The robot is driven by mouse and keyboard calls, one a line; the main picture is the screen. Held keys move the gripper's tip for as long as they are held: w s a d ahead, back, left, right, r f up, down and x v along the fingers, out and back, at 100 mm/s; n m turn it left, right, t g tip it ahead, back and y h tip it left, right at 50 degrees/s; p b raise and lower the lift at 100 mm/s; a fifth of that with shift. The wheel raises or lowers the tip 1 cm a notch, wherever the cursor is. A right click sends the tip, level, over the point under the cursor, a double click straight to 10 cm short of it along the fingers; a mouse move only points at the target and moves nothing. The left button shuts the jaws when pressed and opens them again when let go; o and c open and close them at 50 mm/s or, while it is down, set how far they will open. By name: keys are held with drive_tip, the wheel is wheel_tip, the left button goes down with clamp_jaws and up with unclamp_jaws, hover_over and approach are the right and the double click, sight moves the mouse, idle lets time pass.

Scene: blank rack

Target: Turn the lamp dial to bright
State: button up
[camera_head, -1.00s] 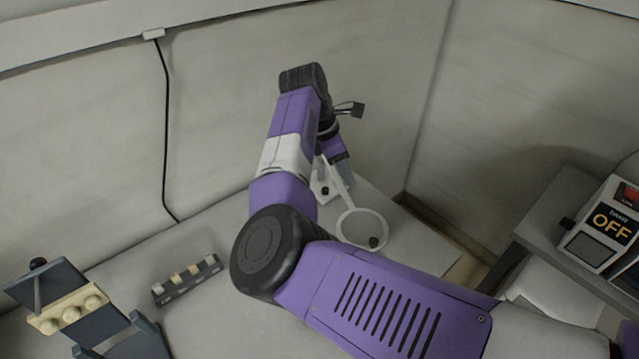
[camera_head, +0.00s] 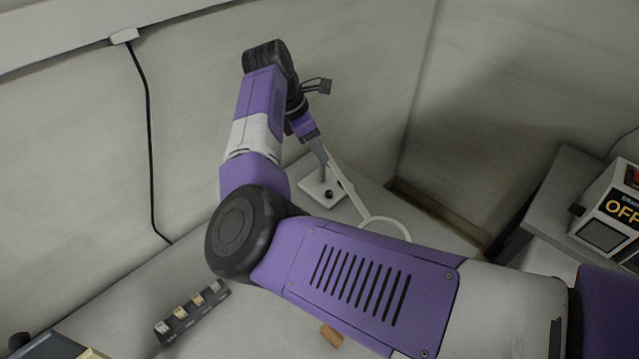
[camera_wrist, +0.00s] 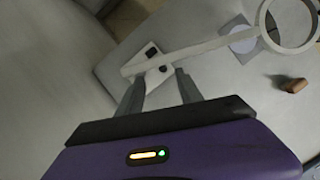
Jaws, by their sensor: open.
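The lamp has a white base (camera_head: 313,190) with a small dark dial (camera_head: 328,194), and a pale arm leading to a ring-shaped head (camera_head: 385,222) partly hidden by my arm. In the wrist view the base (camera_wrist: 143,78) lies just beyond my fingers, and two dark spots show on or by it; I cannot tell for sure which is the dial. My gripper (camera_wrist: 160,78) is open, with its fingers apart and nothing seen between them. In the head view my gripper (camera_head: 318,150) is above and beside the lamp base; contact cannot be told.
A dark rack with several pale pieces (camera_head: 192,312) lies on the table at the left. A brown cylinder (camera_head: 331,335) lies near my arm. A box labelled OFF (camera_head: 612,215) stands at the right. Walls close off the back; a black cable (camera_head: 150,150) hangs there.

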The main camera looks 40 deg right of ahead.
drive_tip(key=b, duration=1)
approach(329, 193)
drive_tip(key=shift+p+x, duration=0.45)
drive_tip(key=shift+x, duration=3.7)
drive_tip(key=shift+c, duration=0.4)
clamp_jaws()
drive_tip(key=shift+r, duration=0.1)
